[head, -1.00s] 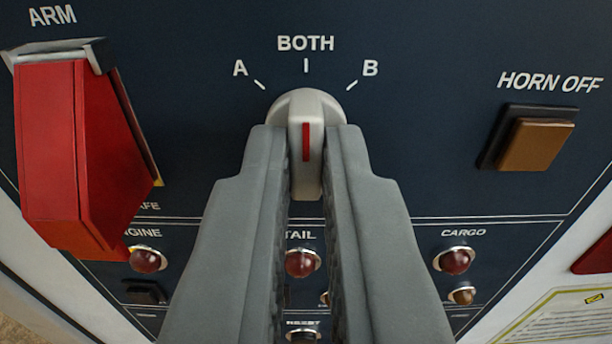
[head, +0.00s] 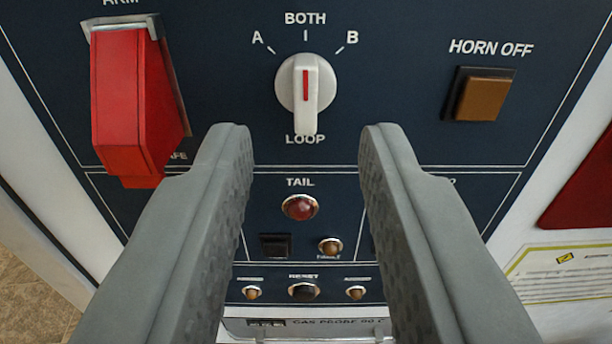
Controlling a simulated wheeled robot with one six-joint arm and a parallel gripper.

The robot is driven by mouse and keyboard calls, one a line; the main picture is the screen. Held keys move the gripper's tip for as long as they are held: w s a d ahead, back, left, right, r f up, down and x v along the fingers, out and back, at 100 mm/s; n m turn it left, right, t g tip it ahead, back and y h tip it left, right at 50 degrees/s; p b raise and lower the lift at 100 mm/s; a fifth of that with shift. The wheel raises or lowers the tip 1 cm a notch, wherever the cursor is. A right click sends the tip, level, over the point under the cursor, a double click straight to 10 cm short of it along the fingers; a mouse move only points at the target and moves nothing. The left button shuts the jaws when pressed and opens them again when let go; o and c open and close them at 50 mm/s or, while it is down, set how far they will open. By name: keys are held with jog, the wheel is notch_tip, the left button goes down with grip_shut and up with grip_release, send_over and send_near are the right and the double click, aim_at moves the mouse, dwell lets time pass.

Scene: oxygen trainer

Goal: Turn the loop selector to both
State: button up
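The loop selector (head: 306,90) is a round white knob with a raised bar and a red line, on a dark blue panel in the head view. Its red line points straight up at the BOTH mark (head: 305,34); the A mark is up to its left and the B mark up to its right. The LOOP label shows just below the bar. My gripper (head: 306,132) is open and empty. Its two grey fingers are wide apart, below and to either side of the knob, and look clear of it.
A red guard (head: 130,95) marked ARM juts out at the left, near my left finger. An amber HORN OFF button (head: 484,98) is at the right. A red TAIL lamp (head: 300,207) and small buttons sit below, between the fingers. A red part (head: 580,190) shows at the right edge.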

jog(key=s, duration=1.3)
jog(key=shift+s, duration=0.3)
jog(key=s+f, duration=0.1)
jog(key=s, duration=3.3)
jog(key=shift+f+g, duration=0.3)
jog(key=shift+s, duration=0.1)
